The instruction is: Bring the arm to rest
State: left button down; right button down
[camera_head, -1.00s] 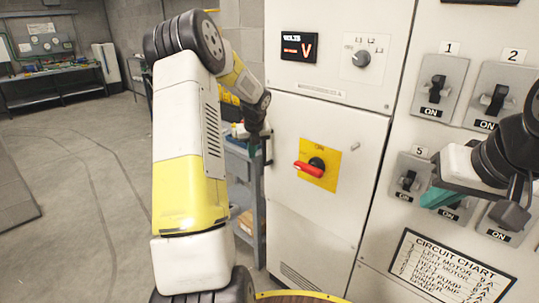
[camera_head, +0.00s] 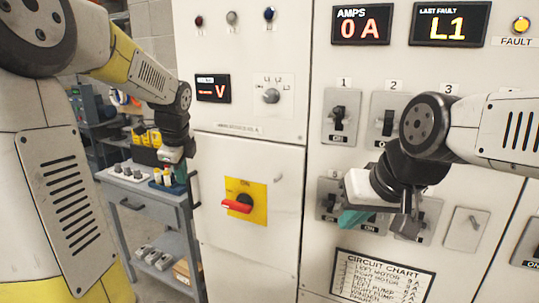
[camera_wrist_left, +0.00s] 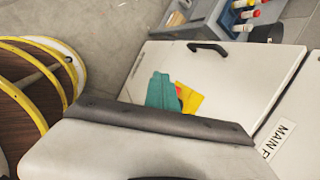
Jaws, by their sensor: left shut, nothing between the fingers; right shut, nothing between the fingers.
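My left arm comes in from the left and bends down, with its left gripper (camera_head: 181,173) beside the left edge of the grey cabinet, in front of the cart. Its teal fingers look shut and empty; they also show in the left wrist view (camera_wrist_left: 162,91), in front of the yellow plate and cabinet door. My right arm comes in from the right. Its right gripper (camera_head: 354,218) hangs in front of the lower breaker switches, teal fingers shut and empty, partly hiding them. Whether either gripper touches the cabinet I cannot tell.
The cabinet door (camera_head: 222,165) carries a red rotary handle (camera_head: 237,206) on a yellow plate (camera_head: 258,192). Breaker switches (camera_head: 338,118) and a circuit chart (camera_head: 381,278) are on the right panel. A grey cart (camera_head: 148,207) with bottles stands left of the cabinet.

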pick_arm(q)
jog(key=s+d+n+h, duration=0.1)
jog(key=s+d+n, duration=0.2)
jog(key=s+n, duration=0.3)
jog(key=s+d+r+n+t+h, duration=0.1)
jog(key=s+d+n, duration=0.3)
jog(key=s, duration=0.5)
jog(key=s+d+r+n+h, duration=0.1)
jog(key=s+d+n+h, duration=0.1)
jog(key=s+n, duration=0.5)
jog(key=shift+s+d+n+t, duration=0.25)
jog(key=shift+d+n+t, duration=0.15)
jog(key=shift+d+n, duration=0.4)
